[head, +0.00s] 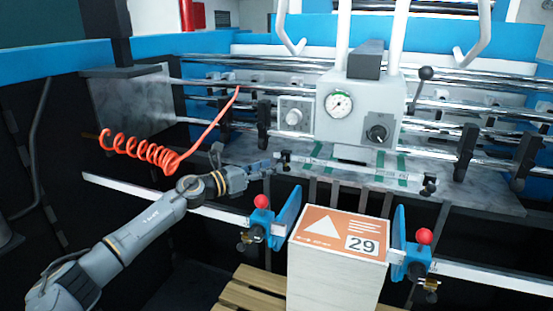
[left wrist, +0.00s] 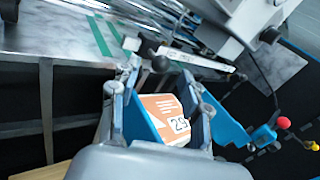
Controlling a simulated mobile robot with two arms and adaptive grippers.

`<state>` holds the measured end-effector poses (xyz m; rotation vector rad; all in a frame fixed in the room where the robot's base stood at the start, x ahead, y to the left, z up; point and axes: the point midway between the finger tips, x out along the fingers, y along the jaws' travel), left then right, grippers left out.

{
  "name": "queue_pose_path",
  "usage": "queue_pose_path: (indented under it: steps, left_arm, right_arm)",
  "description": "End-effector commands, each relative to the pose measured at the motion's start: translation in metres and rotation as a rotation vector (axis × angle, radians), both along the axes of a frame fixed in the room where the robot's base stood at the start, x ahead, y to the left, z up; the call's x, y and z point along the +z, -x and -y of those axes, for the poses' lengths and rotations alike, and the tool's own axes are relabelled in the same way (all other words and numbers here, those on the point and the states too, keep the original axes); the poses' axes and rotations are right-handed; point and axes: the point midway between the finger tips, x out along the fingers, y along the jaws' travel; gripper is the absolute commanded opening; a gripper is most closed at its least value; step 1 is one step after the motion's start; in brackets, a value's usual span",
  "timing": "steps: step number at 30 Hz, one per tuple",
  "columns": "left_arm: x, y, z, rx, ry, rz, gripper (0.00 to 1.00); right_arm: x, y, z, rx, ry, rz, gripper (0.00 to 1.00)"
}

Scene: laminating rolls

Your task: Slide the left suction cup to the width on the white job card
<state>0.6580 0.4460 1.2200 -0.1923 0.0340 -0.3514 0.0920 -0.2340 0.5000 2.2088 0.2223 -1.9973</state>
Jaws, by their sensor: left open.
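A pale ruled bar (head: 350,171) runs across the machine's front, with a small dark fitting, apparently the left suction cup (head: 283,160), at its left end and a similar right one (head: 428,185) at its right end. My left gripper (head: 268,168) is open and empty, just left of the left cup. In the left wrist view, a dark knob (left wrist: 148,46) on the bar's end shows just beyond the fingertips (left wrist: 160,82), apart from them. A small white piece (head: 352,154) under the gauge box may be the job card; no writing is readable. My right gripper is not in view.
A paper stack with an orange label marked 29 (head: 340,232) stands between two blue side guides with red knobs (head: 262,202) (head: 424,236). A coiled red hose (head: 145,150) hangs above my left arm. The gauge box (head: 355,105) is behind the bar.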

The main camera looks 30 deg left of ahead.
Motion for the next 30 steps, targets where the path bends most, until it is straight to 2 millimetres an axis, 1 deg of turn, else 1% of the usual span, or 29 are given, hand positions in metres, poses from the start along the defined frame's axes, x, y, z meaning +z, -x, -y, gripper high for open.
queue_pose_path:
  steps: [1,3,9,19,20,21,23,24,26,27,30]
  left_arm:
    - [0.005,-0.007,0.003,-0.001,0.001,0.003,0.47]
    - [0.004,-0.014,0.005,0.001,0.004,0.002,0.47]
    - [0.002,-0.028,0.010,0.000,-0.001,0.001,0.47]
    - [0.000,-0.030,0.012,-0.001,-0.001,0.000,0.47]
    - [0.000,-0.030,0.012,-0.001,-0.001,0.000,0.42]
    - [0.000,-0.030,0.012,-0.001,-0.001,0.000,0.34]
    - [0.000,-0.030,0.011,-0.001,-0.001,0.000,0.22]
    - [0.000,-0.030,0.011,-0.001,-0.001,0.000,0.14]
    - [0.000,-0.030,0.011,-0.001,-0.001,0.000,0.02]
    - [0.000,-0.030,0.011,-0.001,-0.001,0.000,0.00]
    - [0.000,-0.030,0.011,-0.001,-0.001,0.000,0.00]
  right_arm:
    - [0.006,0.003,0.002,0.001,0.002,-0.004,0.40]
    - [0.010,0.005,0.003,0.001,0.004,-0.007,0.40]
    - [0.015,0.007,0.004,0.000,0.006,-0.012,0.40]
    - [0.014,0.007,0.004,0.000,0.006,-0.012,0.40]
    - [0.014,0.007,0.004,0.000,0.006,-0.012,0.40]
    - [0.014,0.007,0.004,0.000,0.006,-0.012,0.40]
    - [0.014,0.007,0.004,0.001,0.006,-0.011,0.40]
    - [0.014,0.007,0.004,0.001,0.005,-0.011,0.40]
    - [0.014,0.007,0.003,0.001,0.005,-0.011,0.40]
    - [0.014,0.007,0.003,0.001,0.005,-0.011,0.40]
    - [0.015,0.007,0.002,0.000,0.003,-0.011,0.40]
